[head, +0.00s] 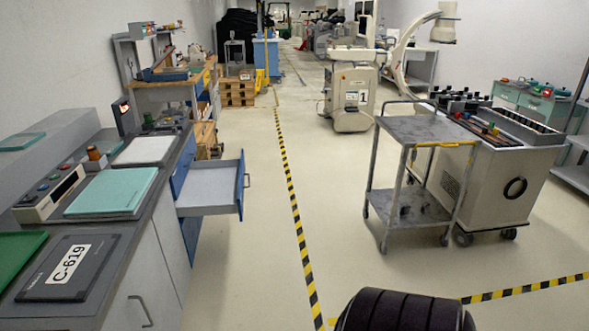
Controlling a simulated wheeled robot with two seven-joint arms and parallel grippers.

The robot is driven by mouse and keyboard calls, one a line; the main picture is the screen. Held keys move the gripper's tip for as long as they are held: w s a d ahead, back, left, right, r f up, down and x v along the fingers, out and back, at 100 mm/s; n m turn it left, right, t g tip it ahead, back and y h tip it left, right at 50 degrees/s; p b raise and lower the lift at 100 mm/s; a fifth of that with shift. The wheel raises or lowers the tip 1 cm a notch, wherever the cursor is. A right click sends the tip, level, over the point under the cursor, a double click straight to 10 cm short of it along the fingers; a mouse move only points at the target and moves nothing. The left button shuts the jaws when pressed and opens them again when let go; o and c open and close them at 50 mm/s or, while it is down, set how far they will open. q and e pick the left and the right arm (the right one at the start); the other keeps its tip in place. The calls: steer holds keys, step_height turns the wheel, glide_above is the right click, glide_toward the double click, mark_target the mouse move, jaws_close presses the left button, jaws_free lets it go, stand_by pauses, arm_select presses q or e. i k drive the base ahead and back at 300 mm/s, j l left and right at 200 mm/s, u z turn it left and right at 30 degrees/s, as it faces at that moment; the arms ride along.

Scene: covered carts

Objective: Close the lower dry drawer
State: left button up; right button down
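A drawer (207,187) stands pulled out from the bench on the left, over the floor. Neither of my grippers is in the head view, and nothing touches the drawer.
A two-shelf metal cart (428,129) and a white wheeled cabinet (500,185) stand at right. Yellow-black tape (287,195) crosses the floor. The floor between drawer and cart is clear.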

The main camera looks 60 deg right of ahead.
mark_target(212, 188)
steer(key=i+l+z, duration=0.1)
steer(key=l+z, duration=0.3)
steer(key=i+l+z, duration=0.15)
steer(key=l+z, duration=0.25)
steer(key=i+l+z, duration=0.15)
steer(key=z, duration=0.2)
steer(key=i+l+z, duration=0.15)
steer(key=i+l, duration=0.6)
steer(key=l, duration=0.15)
